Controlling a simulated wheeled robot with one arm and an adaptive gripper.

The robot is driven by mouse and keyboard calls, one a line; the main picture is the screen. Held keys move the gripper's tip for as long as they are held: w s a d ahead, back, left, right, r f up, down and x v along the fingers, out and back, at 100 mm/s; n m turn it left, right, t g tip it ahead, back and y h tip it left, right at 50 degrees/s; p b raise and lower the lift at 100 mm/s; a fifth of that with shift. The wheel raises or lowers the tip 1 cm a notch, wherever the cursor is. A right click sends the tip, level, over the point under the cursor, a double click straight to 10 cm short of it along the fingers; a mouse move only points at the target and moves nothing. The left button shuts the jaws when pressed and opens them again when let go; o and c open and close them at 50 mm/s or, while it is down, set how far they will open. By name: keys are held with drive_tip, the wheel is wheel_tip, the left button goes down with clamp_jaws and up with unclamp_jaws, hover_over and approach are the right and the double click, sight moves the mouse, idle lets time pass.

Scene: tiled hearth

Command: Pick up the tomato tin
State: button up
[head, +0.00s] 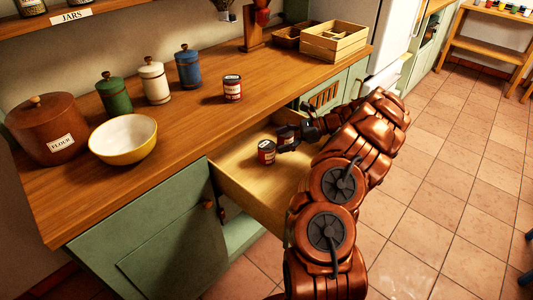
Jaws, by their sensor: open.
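One small tin (232,88) with a dark red and pale label stands upright on the wooden counter. Two similar tins are in the open drawer: a front tin (266,152) stands upright, and a rear tin (285,134) is partly covered by my gripper. The labels are too small to read, so I cannot tell which is the tomato tin. My gripper (289,141) is open, low over the drawer, right beside the rear tin and just right of the front one. I cannot tell whether it touches either, and its fingers are partly hidden.
The pulled-out drawer (240,190) has raised walls around the tins. On the counter are a yellow bowl (123,138), a flour canister (48,127), green, white and blue canisters, and a wooden crate (335,42).

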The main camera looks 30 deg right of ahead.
sight(260, 148)
drive_tip(key=x, duration=0.8)
drive_tip(key=shift+f, duration=0.25)
drive_tip(key=shift+d, duration=0.1)
drive_tip(key=shift+c, duration=0.3)
drive_tip(key=c, duration=1.3)
